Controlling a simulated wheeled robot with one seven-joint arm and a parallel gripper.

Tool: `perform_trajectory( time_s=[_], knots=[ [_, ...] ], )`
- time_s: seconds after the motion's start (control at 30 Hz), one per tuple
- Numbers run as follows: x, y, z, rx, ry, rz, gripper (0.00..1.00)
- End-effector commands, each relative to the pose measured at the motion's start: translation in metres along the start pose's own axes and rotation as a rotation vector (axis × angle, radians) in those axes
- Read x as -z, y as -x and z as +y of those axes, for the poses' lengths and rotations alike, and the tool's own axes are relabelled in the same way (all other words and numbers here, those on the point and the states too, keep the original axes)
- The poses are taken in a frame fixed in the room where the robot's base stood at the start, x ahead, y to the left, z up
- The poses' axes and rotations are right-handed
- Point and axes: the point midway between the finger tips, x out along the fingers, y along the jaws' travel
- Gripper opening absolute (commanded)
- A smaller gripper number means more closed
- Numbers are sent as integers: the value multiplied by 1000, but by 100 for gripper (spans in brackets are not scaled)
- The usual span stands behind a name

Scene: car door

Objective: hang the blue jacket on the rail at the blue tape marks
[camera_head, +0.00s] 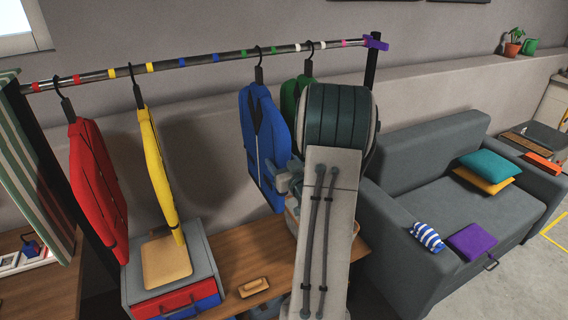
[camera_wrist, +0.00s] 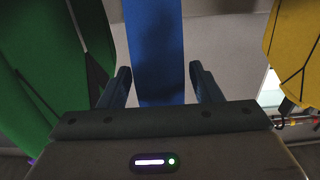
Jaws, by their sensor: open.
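The blue jacket (camera_head: 262,140) hangs from the rail (camera_head: 130,71) by its dark hook. The hook sits between the two green tape marks, right of the blue tape marks (camera_head: 182,62) and (camera_head: 215,57). My gripper (camera_head: 284,183) is at the jacket's lower right edge, partly hidden by my arm. In the wrist view, my gripper (camera_wrist: 161,80) is open, with one finger on each side of the upright blue jacket edge (camera_wrist: 155,50). I cannot tell whether the fingers touch it.
The green jacket (camera_head: 290,98) hangs close to the right, partly behind my arm. The yellow jacket (camera_head: 160,165) and red jacket (camera_head: 96,180) hang to the left. The rail at the blue marks is clear. A wooden bench (camera_head: 250,260) stands below; a grey sofa (camera_head: 420,165) is at right.

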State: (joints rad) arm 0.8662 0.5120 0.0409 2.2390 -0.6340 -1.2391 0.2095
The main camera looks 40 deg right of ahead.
Motion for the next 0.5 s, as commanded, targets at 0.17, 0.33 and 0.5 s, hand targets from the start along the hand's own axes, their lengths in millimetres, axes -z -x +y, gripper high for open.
perform_trajectory(
  time_s=[0.17,0.33,0.5],
  knots=[
    [0,0,0,0,0,0,25],
    [0,0,0,0,0,0,0],
    [4,0,0,0,0,2,0]
  ],
)
